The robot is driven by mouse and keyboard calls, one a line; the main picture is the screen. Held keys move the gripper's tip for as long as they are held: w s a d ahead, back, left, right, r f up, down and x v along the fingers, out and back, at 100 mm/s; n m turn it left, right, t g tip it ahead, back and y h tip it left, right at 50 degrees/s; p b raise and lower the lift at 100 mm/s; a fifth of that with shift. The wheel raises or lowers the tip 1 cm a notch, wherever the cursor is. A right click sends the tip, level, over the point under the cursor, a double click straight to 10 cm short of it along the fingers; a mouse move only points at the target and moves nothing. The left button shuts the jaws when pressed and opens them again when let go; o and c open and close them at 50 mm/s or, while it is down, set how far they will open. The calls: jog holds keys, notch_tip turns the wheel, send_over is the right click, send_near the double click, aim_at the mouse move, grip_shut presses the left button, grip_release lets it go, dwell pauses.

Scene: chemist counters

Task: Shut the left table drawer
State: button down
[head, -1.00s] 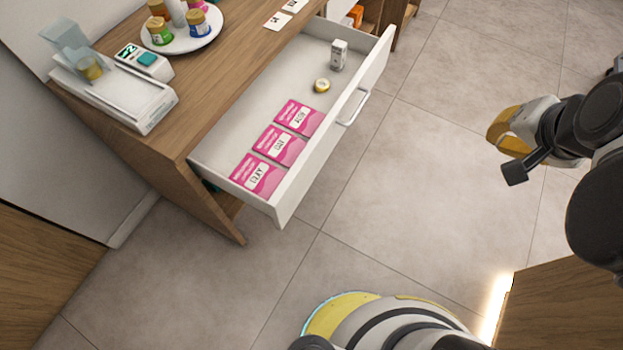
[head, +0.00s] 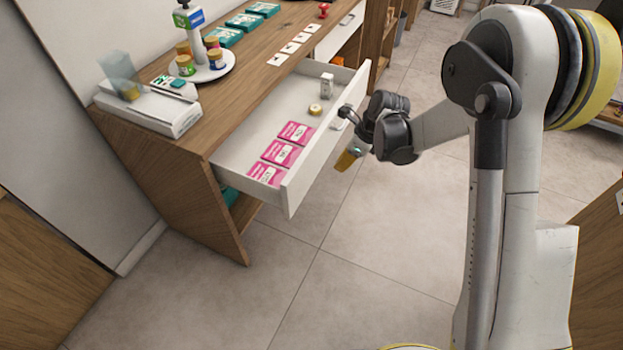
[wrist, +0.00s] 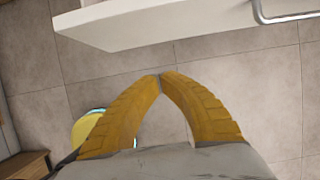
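The left table drawer (head: 326,158) is pulled well out of the wooden table, with its white front panel facing right. Its metal handle is partly behind my arm in the head view and shows at the top right of the wrist view (wrist: 288,17). The drawer front (wrist: 160,25) also shows at the top of the wrist view. My gripper (head: 347,160) is just outside the drawer front, low and near the handle. In the wrist view its yellow fingers (wrist: 160,76) meet at the tips, holding nothing, with a gap to the panel.
The tabletop holds a scale (head: 150,108), a round tray with jars (head: 226,73) and teal boxes. Another white drawer (head: 339,35) sits closed further back. Floor before the drawer is clear.

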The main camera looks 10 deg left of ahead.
jog(key=w+a+f+b, duration=0.2)
jog(key=a+f+b, duration=0.3)
jog(key=a+f, duration=0.2)
jog(key=shift+w+f+b, duration=0.35)
jog(key=shift+w+f, duration=0.05)
jog(key=shift+f, duration=0.75)
jog(key=shift+a, duration=0.2)
